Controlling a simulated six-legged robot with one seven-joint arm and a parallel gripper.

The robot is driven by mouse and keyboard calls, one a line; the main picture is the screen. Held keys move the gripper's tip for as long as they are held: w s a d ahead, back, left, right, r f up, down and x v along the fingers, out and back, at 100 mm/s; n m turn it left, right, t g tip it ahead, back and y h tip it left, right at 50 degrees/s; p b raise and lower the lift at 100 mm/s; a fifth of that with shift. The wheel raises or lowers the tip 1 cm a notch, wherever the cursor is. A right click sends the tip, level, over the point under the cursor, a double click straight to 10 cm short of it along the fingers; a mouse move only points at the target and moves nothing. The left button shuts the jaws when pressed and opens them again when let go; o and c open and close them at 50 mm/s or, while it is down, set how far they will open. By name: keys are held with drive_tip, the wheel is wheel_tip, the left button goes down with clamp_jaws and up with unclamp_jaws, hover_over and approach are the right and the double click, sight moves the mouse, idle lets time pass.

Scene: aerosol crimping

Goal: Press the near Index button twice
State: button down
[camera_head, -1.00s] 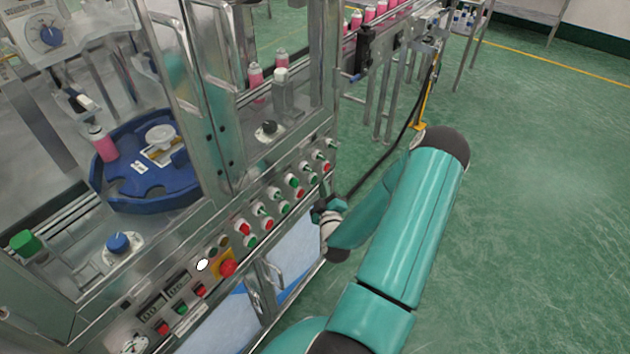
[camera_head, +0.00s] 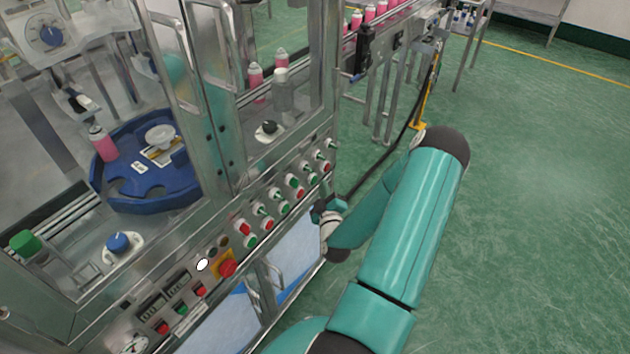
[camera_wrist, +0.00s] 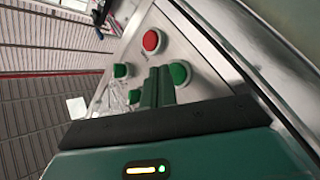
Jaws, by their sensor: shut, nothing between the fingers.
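The machine's front panel carries a row of green and red push buttons. In the head view they run up to the panel's right end, with a red button (camera_head: 327,168) nearest that end. My gripper (camera_head: 320,207) is small and partly hidden there, just in front of the panel. In the wrist view my gripper (camera_wrist: 160,70) is shut and empty, its fingertips beside a green button (camera_wrist: 179,73). A red button (camera_wrist: 151,41) lies beyond the tips and another green button (camera_wrist: 121,70) lies to the left. Labels are too small to read, so I cannot tell which is the near Index button. Contact is unclear.
A red emergency stop (camera_head: 227,267) on a yellow plate sits lower left along the panel. Cabinet handles (camera_head: 272,277) stick out below the buttons. A blue star wheel (camera_head: 150,190) is inside the machine. Green floor (camera_head: 530,200) to the right is open.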

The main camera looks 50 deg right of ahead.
idle(0.3)
drive_tip(key=shift+w, duration=0.45)
drive_tip(key=shift+w+a, duration=0.1)
drive_tip(key=shift+w, duration=0.3)
idle(0.5)
idle(0.4)
drive_tip(key=shift+s, duration=0.85)
drive_tip(key=shift+s+d, duration=0.15)
drive_tip(key=shift+s, duration=1.1)
drive_tip(key=shift+s+d, duration=0.15)
drive_tip(key=shift+s, duration=1.1)
